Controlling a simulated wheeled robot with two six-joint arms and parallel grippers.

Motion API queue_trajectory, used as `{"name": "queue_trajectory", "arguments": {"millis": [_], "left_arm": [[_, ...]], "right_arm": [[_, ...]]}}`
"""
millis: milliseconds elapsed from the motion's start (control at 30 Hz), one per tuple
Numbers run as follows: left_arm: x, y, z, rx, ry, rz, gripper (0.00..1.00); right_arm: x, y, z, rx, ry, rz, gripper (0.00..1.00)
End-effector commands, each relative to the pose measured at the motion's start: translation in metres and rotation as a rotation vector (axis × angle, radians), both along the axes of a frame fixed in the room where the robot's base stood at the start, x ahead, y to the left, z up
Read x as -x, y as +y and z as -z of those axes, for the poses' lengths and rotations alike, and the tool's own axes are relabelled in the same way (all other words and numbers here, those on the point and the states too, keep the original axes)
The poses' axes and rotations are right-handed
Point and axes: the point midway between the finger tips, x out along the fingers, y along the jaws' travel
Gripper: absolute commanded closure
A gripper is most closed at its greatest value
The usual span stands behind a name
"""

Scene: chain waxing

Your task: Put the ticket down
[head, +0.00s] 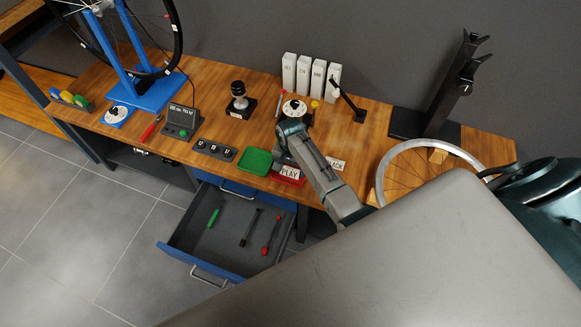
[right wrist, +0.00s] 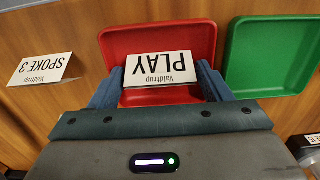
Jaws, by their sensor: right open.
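A white ticket reading "PLAY" (right wrist: 162,70) lies at the red tray (right wrist: 145,38), overlapping it in the right wrist view. The ticket (head: 290,173) and the red tray (head: 300,183) also show in the head view, partly hidden by my arm. My right gripper (right wrist: 158,84) is open, with one blue finger on each side of the ticket. I cannot tell whether the fingers touch it. In the head view my right gripper (head: 284,158) is over the red tray. My left gripper is not in view.
A green tray (right wrist: 270,55) stands beside the red one. A "SPOKE 3" ticket (right wrist: 40,69) lies on the wooden bench. An open drawer (head: 205,262) with several tools juts out below the bench.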

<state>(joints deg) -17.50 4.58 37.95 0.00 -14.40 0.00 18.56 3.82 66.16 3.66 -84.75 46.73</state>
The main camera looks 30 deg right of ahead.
Motion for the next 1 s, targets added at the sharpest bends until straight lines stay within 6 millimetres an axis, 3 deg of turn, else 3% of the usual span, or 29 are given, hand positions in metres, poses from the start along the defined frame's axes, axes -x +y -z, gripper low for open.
{"name": "queue_trajectory", "arguments": {"millis": [167,400,600,1000], "left_arm": [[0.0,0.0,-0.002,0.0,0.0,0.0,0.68],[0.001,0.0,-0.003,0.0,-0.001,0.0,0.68],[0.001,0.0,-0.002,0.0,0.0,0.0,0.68],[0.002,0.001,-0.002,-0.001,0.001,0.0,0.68]], "right_arm": [[-0.001,0.0,-0.024,0.0,-0.004,0.0,0.29],[-0.001,0.0,-0.076,-0.001,-0.004,0.0,0.29],[-0.001,0.0,-0.108,-0.001,-0.002,0.0,0.29],[0.0,0.0,-0.121,0.0,0.0,0.0,0.29]]}}
